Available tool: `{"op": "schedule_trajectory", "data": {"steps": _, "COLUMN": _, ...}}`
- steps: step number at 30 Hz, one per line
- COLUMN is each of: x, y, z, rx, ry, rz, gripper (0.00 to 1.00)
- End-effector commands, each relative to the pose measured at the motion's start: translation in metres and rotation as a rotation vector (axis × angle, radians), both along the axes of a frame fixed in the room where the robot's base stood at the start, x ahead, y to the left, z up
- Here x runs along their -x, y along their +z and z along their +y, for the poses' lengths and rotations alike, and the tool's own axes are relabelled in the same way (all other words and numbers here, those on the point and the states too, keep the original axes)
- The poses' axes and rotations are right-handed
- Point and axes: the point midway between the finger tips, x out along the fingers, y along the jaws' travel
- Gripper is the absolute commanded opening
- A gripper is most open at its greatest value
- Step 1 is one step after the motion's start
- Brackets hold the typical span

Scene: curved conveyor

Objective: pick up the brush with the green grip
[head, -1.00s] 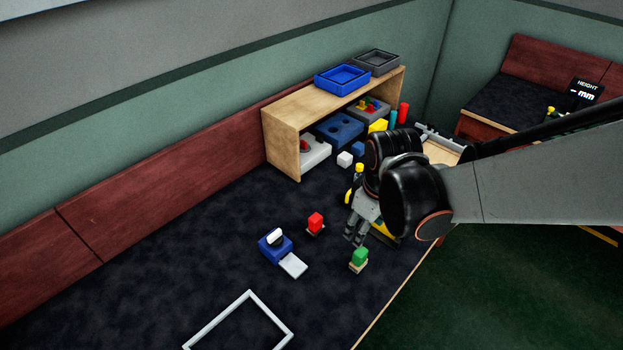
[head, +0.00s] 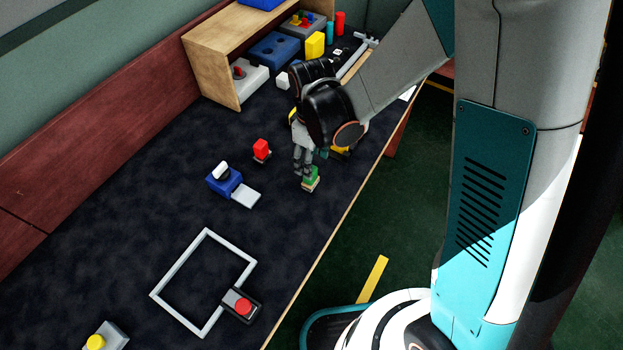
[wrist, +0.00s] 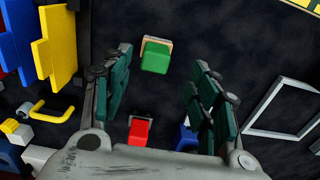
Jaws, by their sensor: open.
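The brush with the green grip (head: 312,174) stands on the dark table near its front edge, with a light wooden base under the green block. In the wrist view the green grip (wrist: 156,56) lies beyond the fingertips, roughly centred between the two fingers. My gripper (head: 303,171) is open and points down, close above or beside the green brush; contact cannot be told. In the wrist view the green-padded fingers of my gripper (wrist: 160,80) are spread with nothing between the pads.
A red-gripped brush (head: 261,149) stands to the left of my gripper. A blue block device with a white plate (head: 245,195) is further left. A white square frame (head: 163,280) and a red-button box (head: 242,304) lie nearer. A wooden shelf (head: 215,50) stands behind.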

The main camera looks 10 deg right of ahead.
Motion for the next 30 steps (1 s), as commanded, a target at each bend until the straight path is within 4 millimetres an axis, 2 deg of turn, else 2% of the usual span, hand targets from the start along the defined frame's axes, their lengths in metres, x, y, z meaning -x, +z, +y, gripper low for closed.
{"op": "schedule_trajectory", "data": {"steps": 1, "x": 0.000, "y": -0.009, "z": 0.000, "rx": 0.000, "ry": 0.000, "rz": 0.000, "gripper": 0.55}}
{"op": "schedule_trajectory", "data": {"steps": 11, "x": -0.002, "y": -0.028, "z": 0.000, "rx": 0.000, "ry": -0.001, "rz": 0.000, "gripper": 0.55}}
{"op": "schedule_trajectory", "data": {"steps": 19, "x": -0.006, "y": -0.066, "z": -0.001, "rx": 0.000, "ry": 0.000, "rz": 0.000, "gripper": 0.55}}
{"op": "schedule_trajectory", "data": {"steps": 27, "x": -0.006, "y": -0.068, "z": -0.001, "rx": 0.000, "ry": 0.000, "rz": 0.000, "gripper": 0.55}}
{"op": "schedule_trajectory", "data": {"steps": 30, "x": -0.006, "y": -0.068, "z": -0.001, "rx": 0.000, "ry": 0.000, "rz": 0.000, "gripper": 0.32}}
